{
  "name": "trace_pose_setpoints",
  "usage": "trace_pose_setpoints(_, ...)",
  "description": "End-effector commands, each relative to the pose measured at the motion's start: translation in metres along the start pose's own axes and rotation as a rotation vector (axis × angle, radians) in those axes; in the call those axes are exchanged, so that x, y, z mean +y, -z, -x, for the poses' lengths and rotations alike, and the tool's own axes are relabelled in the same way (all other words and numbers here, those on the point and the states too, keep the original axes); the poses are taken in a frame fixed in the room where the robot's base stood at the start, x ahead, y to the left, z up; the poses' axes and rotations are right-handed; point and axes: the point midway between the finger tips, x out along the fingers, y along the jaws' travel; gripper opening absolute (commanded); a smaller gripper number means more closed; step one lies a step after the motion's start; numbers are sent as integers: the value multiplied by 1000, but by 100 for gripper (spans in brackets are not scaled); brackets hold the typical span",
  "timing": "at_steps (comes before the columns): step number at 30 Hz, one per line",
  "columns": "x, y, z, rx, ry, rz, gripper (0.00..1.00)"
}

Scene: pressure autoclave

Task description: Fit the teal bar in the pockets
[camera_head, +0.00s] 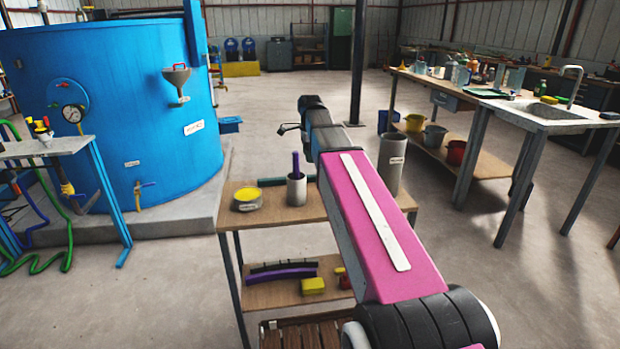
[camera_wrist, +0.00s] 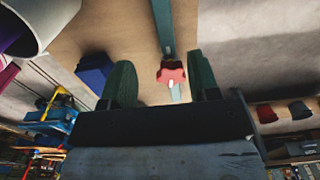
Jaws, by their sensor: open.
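The teal bar (camera_wrist: 162,25) lies on the wooden table top in the wrist view, running up the picture. A red lobed knob (camera_wrist: 170,74) sits over its near part, and a short teal piece shows below the knob. In the head view, a dark teal bar (camera_head: 284,181) lies at the table's back edge, partly hidden by a grey cup and my arm. My gripper (camera_wrist: 161,66) is open, with a dark green finger on either side of the knob and nothing visibly held. The head view does not show its fingers clearly. I cannot make out the pockets.
A grey cup (camera_head: 297,189) with a purple rod and a yellow-topped tin (camera_head: 247,199) stand on the table (camera_head: 275,213). A tall grey cylinder (camera_head: 391,163) stands to the right. A blue block (camera_wrist: 95,72) lies beside the left finger. The lower shelf (camera_head: 265,294) holds several items.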

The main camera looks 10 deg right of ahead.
Motion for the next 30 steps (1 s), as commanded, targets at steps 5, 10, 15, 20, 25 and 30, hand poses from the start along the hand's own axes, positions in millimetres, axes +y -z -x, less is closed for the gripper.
trace_pose_setpoints(5,0,0,-26,0,-2,0,55)
trace_pose_setpoints(10,0,0,-42,0,-1,0,55)
trace_pose_setpoints(15,-2,1,-50,0,-1,0,55)
trace_pose_setpoints(20,-6,4,-68,0,-2,0,55)
trace_pose_setpoints(25,-6,4,-90,0,-2,0,55)
trace_pose_setpoints(30,-6,5,-96,0,0,0,55)
